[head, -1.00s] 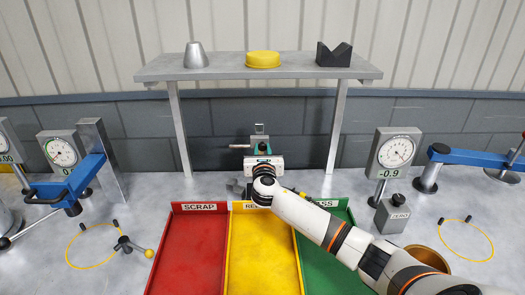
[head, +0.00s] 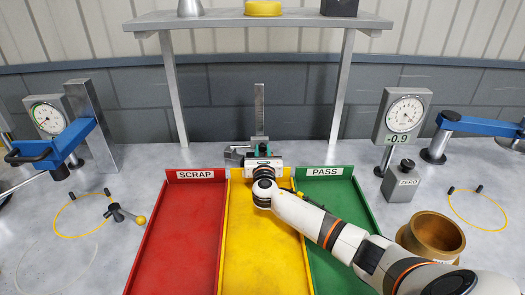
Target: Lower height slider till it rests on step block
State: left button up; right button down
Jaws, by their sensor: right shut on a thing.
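The height gauge stands behind the yellow tray, its upright grey scale column (head: 259,108) rising above my right gripper. A teal-and-dark part around the column (head: 258,143) appears to be the height slider. My right gripper (head: 262,157), in white and black, is shut on it from the front, and its body hides most of the slider and the gauge's foot. Small grey metal pieces (head: 236,153) show just left of the gripper. I cannot tell which is the step block, or whether the slider touches it. My left gripper is not in view.
Red SCRAP (head: 175,235), yellow (head: 262,255) and green PASS (head: 345,200) trays lie in front. A shelf (head: 215,19) stands over the gauge. A dial gauge (head: 402,113), a ZERO block (head: 400,182) and a brass bowl (head: 432,237) stand right.

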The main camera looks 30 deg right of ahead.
jog(key=shift+f, duration=0.15)
jog(key=c, duration=1.2)
grip_release()
jog(key=shift+o, duration=0.2)
jog(key=b+v, duration=0.1)
jog(key=v, duration=1.1)
jog(key=shift+s, duration=0.1)
